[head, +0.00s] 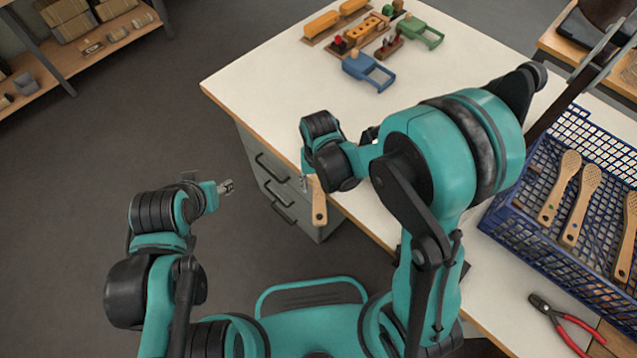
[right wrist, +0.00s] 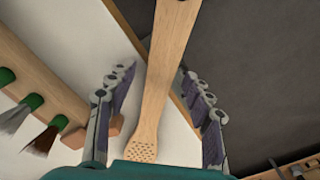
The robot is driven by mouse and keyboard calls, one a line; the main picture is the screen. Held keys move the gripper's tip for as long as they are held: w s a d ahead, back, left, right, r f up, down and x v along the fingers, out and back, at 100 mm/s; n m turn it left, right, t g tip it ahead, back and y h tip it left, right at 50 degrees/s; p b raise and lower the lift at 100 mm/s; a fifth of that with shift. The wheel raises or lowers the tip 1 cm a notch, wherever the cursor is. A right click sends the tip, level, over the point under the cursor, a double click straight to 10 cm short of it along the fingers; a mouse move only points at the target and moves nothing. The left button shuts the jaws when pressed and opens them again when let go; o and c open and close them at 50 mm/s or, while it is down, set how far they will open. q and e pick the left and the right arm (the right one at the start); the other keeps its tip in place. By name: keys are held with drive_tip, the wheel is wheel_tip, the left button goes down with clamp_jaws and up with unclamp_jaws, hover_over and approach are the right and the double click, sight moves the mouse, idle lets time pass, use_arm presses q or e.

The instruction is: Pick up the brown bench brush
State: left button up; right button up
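A light-brown wooden brush body (head: 319,203), which I take for the bench brush, sticks out over the table's front edge. Its handle end has a hole. In the right wrist view the brush (right wrist: 166,70) runs lengthwise between the fingers, with its perforated end near the palm; I see no bristles on it. My right gripper (head: 304,183) is over the table edge beside it. In its wrist view the gripper (right wrist: 155,78) is open, fingers on both sides of the wood, with a gap at the left. My left gripper (head: 227,187) is over the floor, away from the table; its fingers are too small to judge.
A wooden bar (right wrist: 45,75) with green-collared bristle tufts lies left of the brush. A blue crate (head: 515,232) with wooden brush bodies and red pliers (head: 565,325) are at the right. Coloured tools, including a blue one (head: 367,72), lie at the back. The table's left part is clear.

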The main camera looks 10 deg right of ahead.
drive_tip(key=shift+r+p, duration=0.3)
drive_tip(key=shift+r, duration=0.1)
wheel_tip(320, 180, up, 11)
drive_tip(key=p, duration=0.4)
drive_tip(key=s+d+r+n+t, duration=0.1)
drive_tip(key=s+d+r+t, duration=0.5)
drive_tip(key=d+r, duration=0.4)
drive_tip(key=shift+s+d, duration=0.15)
drive_tip(key=shift+d, duration=0.1)
drive_tip(key=shift+o, duration=0.2)
drive_tip(key=shift+s+d+r+t, duration=0.3)
drive_tip(key=shift+s+d+t, duration=0.05)
drive_tip(key=shift+d+t, duration=0.15)
use_arm(q)
wheel_tip(320, 180, up, 5)
drive_tip(key=shift+c, duration=0.4)
use_arm(e)
drive_tip(key=shift+c, duration=0.2)
